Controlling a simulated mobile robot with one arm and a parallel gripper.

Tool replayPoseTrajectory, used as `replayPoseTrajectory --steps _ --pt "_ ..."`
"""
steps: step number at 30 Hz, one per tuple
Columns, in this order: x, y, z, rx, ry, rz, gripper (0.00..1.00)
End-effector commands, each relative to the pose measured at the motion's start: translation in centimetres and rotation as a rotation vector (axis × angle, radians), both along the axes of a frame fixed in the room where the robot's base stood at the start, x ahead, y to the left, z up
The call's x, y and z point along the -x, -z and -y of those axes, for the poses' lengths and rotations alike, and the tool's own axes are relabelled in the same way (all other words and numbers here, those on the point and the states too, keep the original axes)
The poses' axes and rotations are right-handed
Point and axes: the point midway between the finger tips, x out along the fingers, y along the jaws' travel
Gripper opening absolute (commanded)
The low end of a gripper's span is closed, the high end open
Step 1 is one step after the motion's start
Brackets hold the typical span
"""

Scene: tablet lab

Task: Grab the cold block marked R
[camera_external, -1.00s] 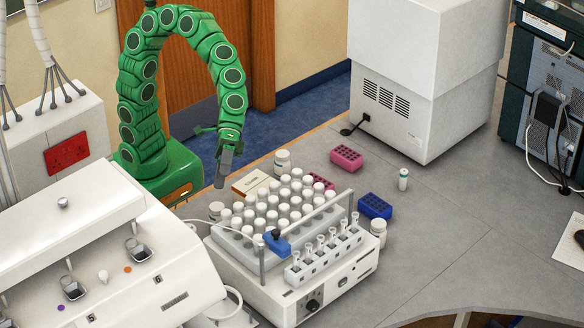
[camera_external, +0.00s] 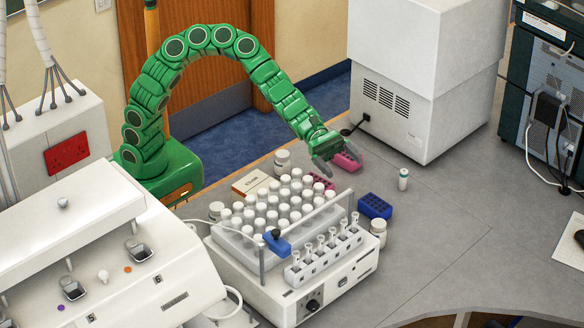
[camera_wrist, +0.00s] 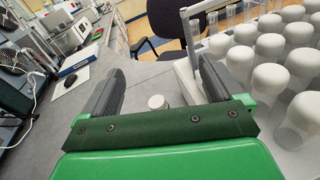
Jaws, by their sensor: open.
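Three small blocks with wells could be cold blocks; I cannot read an R on any. A pink block (camera_external: 347,161) lies on the grey bench, partly hidden by my gripper (camera_external: 338,160). A blue block (camera_external: 375,206) lies right of the white rack machine. A darker pink block (camera_external: 321,181) sits behind that machine, mostly hidden by vials. My gripper is open, with its fingers over or close beside the first pink block; I cannot tell whether they touch it. In the wrist view, my gripper (camera_wrist: 162,72) has wide-spread fingers with nothing held, and no block is visible.
The machine (camera_external: 335,280) holds many white-capped vials and a raised metal rail. A small vial (camera_external: 403,180) stands right of the pink block. A large white cabinet (camera_external: 425,90) stands behind. The bench (camera_external: 450,235) on the right is clear.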

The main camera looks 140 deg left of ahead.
Motion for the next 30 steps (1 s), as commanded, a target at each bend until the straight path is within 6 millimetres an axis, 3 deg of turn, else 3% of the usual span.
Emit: replayPoseTrajectory --steps 8,13,18,24,30 --pt "1.0 7.7 -5.6 0.038 -0.090 -0.123 0.94" --pt "2.5 13.5 -9.7 0.065 -0.161 -0.218 0.94" --pt "4.0 17.5 -12.5 0.090 -0.213 -0.281 0.94" --pt "4.7 19.4 -13.6 0.098 -0.236 -0.313 0.94" --pt "3.6 19.9 -13.6 0.095 -0.235 -0.314 0.94"
